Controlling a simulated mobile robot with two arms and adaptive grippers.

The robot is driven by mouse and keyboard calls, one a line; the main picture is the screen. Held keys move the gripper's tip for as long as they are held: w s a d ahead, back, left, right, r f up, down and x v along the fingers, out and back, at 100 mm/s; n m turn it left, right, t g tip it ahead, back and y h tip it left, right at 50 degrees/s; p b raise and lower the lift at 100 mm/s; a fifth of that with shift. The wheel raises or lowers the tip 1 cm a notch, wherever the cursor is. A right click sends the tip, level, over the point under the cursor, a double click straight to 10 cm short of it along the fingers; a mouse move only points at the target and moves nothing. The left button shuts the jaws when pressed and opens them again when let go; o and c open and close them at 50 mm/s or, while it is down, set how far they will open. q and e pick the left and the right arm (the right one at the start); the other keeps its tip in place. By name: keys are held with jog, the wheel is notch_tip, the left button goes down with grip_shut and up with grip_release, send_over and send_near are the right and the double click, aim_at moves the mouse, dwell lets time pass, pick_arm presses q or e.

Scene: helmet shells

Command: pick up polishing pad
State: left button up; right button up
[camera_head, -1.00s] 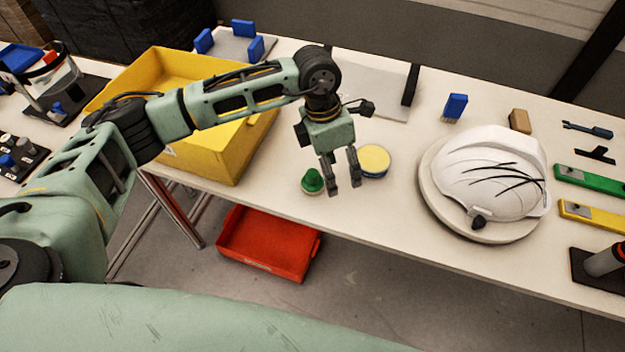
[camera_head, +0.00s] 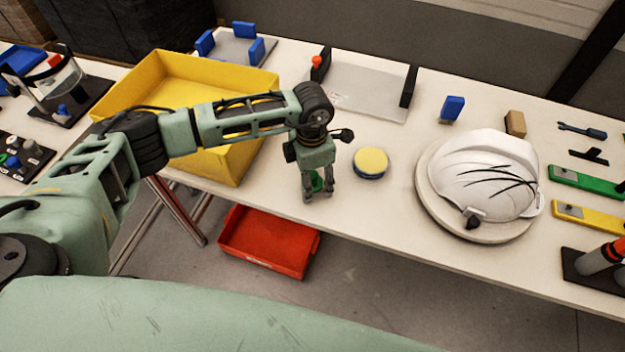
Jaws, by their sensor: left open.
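The polishing pad (camera_head: 317,184), a small round thing with a green knob on top, stands on the white table near its front edge. It is mostly hidden behind my left gripper (camera_head: 317,196). That gripper points down and is open, with one finger on each side of the green knob in this view. I cannot tell whether the fingers touch it. A round tin with a yellow top and blue side (camera_head: 370,163) stands just to the right of the gripper, apart from it. My right gripper is not in view.
A yellow crate (camera_head: 232,168) stands left, behind my left arm. A white helmet shell (camera_head: 486,178) with dark scratch-like lines rests on a round stand at right. A red bin (camera_head: 268,262) lies below the table. The table right of the tin is clear up to the stand.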

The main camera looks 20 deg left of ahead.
pick_arm(q)
jog(key=shift+c, duration=0.3)
jog(key=c, duration=1.1)
jog(key=shift+w+r, duration=0.1)
jog(key=shift+r, duration=0.45)
jog(key=r+b, duration=0.1)
jog(key=d+r+b, duration=0.1)
jog(key=r, duration=0.1)
jog(key=shift+d+r, duration=0.2)
jog(key=shift+r, duration=0.05)
jog(key=shift+w+d+r+b, duration=0.3)
jog(key=shift+d+r+b, duration=0.25)
jog(key=shift+d+r, duration=0.85)
jog(key=shift+w+d+r+b, duration=0.45)
jog(key=shift+d+r, duration=0.3)
jog(key=shift+d, duration=1.2)
jog(key=shift+w+d+r+b, duration=0.2)
jog(key=shift+d+r+b, duration=0.4)
jog(key=shift+d+r, duration=0.8)
jog(key=shift+d+f, duration=0.3)
